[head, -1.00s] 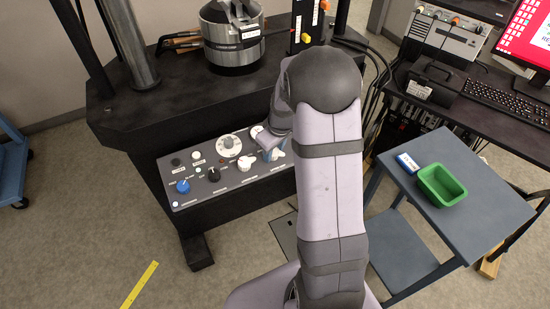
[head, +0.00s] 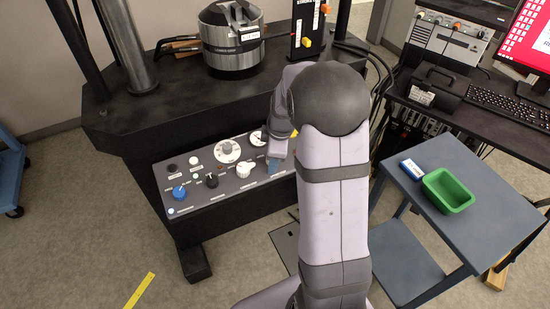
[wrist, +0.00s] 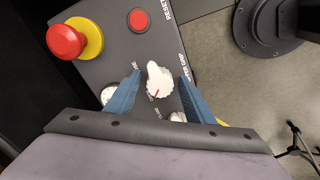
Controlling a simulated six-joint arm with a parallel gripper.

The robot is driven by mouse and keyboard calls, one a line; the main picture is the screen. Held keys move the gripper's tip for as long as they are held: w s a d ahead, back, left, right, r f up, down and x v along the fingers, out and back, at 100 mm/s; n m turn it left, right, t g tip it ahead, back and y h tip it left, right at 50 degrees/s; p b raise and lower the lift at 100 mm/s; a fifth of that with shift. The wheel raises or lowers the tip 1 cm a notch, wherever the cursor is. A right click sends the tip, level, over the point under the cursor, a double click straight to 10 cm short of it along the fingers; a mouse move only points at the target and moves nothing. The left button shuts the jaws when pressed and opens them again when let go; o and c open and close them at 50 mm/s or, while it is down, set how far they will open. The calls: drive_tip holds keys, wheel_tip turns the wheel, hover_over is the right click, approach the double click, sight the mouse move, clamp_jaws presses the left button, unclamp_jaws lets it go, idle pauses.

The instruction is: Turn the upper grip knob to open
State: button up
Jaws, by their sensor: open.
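In the wrist view a white knob (wrist: 159,82) with a red pointer line stands on the grey control panel (wrist: 112,50). My gripper (wrist: 159,75) is open, with one blue finger on each side of this knob. A gap shows on both sides, and I see no clear contact. In the head view my gripper (head: 273,164) is at the right part of the panel, and my arm hides the knob between the fingers.
A red emergency button (wrist: 66,41) on a yellow collar and a red reset button (wrist: 139,20) stand beside the knob. Another white knob (head: 244,170), a black knob (head: 211,181) and a blue knob (head: 179,192) lie left. A green bin (head: 447,191) sits on the side table.

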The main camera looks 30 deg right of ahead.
drive_tip(key=shift+r, duration=0.1)
drive_tip(key=shift+p+v, duration=2)
drive_tip(key=shift+v, duration=0.7)
drive_tip(key=shift+o, duration=1.2)
